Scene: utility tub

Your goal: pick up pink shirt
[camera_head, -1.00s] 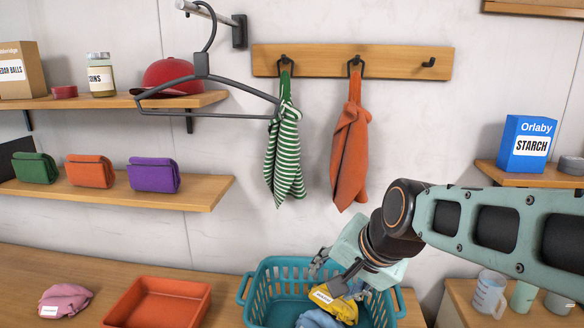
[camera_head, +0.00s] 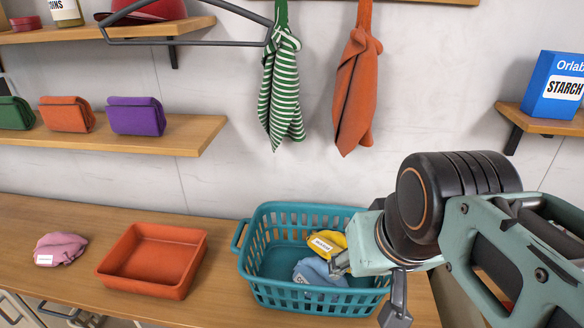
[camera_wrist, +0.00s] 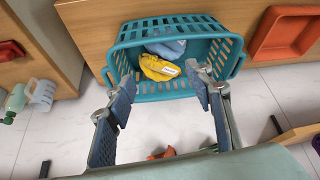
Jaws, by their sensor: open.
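The pink shirt (camera_head: 60,249) is a folded bundle with a white label, on the wooden counter at the far left of the head view. I do not see it in the wrist view. My gripper (camera_head: 368,288) is open and empty at the right side of the teal basket (camera_head: 262,292), far to the right of the shirt. The wrist view shows my gripper's two fingers (camera_wrist: 160,76) spread apart, with the basket (camera_wrist: 165,90) beyond them.
The basket holds a yellow cloth (camera_head: 327,243) and a blue cloth (camera_head: 318,272). An orange tray (camera_head: 152,259) stands between the pink shirt and the basket. Shelves (camera_head: 150,134) and hanging cloths (camera_head: 356,95) are above. Bare counter (camera_head: 110,222) lies around the shirt.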

